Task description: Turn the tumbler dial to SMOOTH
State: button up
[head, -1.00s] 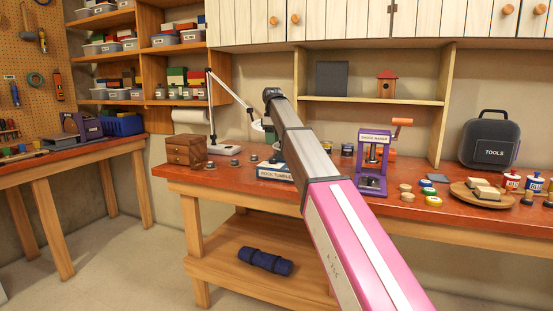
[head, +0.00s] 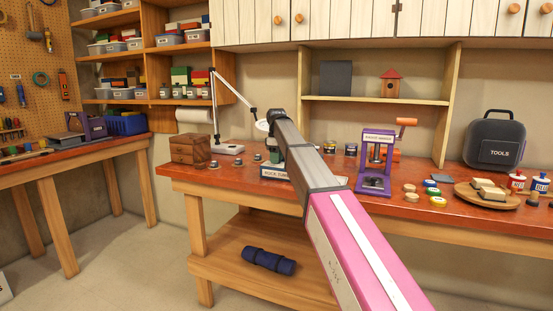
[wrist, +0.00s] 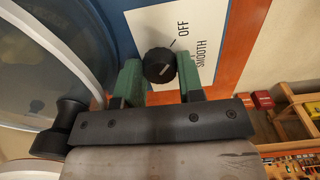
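The tumbler dial (wrist: 159,65) is a round black knob on a white label plate (wrist: 205,22). The plate reads OFF and SMOOTH, with OFF nearer the plate's middle and SMOOTH lower, by the right finger. My gripper (wrist: 160,78) has a green finger on each side of the knob, and the knob fills the gap, so it looks shut on it. The knob's pale pointer mark is small; I cannot tell firmly which word it meets. In the head view the rock tumbler (head: 273,171) stands on the red bench, largely hidden behind my arm.
A purple press (head: 376,165) stands right of my arm on the bench (head: 420,212). A lamp (head: 228,149) and a wooden drawer box (head: 190,149) stand left of the tumbler. A clear rounded drum (wrist: 45,60) fills the wrist view's left side, close to my gripper.

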jog(key=shift+c, duration=0.9)
jog(key=shift+m, duration=2.9)
jog(key=o, duration=0.7)
jog(key=shift+c, duration=0.2)
jog(key=shift+r, duration=0.15)
jog(key=shift+r, duration=3.65)
